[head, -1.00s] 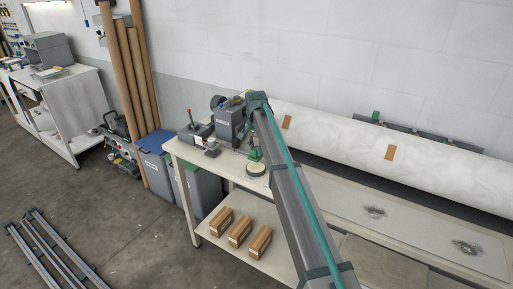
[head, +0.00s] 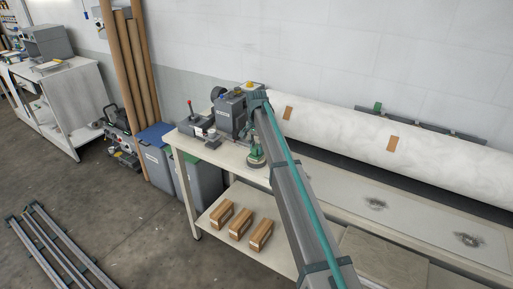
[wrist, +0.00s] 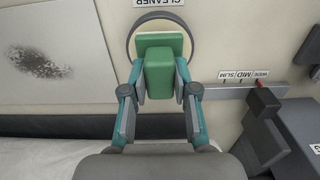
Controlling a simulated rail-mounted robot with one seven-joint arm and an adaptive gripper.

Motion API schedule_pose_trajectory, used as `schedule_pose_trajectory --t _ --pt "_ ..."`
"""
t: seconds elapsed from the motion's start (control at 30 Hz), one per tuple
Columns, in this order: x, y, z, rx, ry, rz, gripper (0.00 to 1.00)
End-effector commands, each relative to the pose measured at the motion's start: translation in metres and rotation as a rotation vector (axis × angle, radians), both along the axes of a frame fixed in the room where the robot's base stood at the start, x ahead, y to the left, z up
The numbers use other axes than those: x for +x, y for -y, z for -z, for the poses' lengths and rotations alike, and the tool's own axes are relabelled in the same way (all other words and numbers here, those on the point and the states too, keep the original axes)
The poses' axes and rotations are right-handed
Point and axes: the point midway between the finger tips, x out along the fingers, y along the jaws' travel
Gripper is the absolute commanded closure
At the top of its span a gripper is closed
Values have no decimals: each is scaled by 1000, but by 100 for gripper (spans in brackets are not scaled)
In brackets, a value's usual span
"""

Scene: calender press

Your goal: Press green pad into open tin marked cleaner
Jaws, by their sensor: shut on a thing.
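The green pad (wrist: 160,72) is a block with a wider, flatter green part at its far end. My gripper (wrist: 161,90) is shut on the block, one finger on each side. The round tin (wrist: 129,36) lies beyond the pad in the wrist view, its rim showing around the pad's flat end. The label CLEANER (wrist: 159,3) reads upside down beside it. In the head view the tin (head: 257,164) stands on the bench, with my gripper (head: 255,149) and the pad just above or in it. I cannot tell whether the pad touches the tin's inside.
A large white roll (head: 350,135) runs along the back. A plate with dark smudges (head: 420,220) lies right.

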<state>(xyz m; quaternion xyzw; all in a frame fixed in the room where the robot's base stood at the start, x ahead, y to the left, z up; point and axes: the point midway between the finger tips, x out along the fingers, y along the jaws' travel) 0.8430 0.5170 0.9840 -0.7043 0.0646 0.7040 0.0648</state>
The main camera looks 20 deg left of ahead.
Motion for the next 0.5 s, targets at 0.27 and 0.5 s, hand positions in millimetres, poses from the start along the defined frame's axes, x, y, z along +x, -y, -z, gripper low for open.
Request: schedule_pose_trajectory --t 0.27,0.5 --pt "0 0 1 0 0 0 100" --pt "0 0 3 0 0 0 100"
